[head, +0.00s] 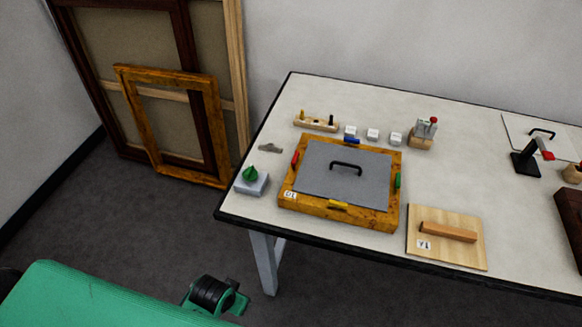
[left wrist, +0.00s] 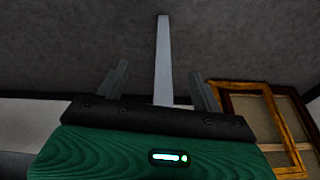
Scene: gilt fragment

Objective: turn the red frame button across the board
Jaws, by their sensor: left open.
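The red frame button (head: 295,157) is on the left rail of an orange-brown wooden frame (head: 300,203) lying on the table. It looks lengthwise along the rail, apart from or just beside the grey board (head: 318,158); I cannot tell exactly. The board lies inside the frame and has a black handle (head: 346,167). Blue (head: 351,141), green (head: 397,180) and yellow (head: 338,204) buttons sit on the other rails. My left gripper (left wrist: 160,85) is open and empty in the left wrist view, away from the frame. My right gripper is out of view.
A green knob on a grey block (head: 250,181) stands left of the frame. A wooden panel with a bar (head: 447,238) lies at right. A peg rack (head: 316,122), white blocks and a small clamp stand behind. Picture frames (head: 173,125) lean on the wall.

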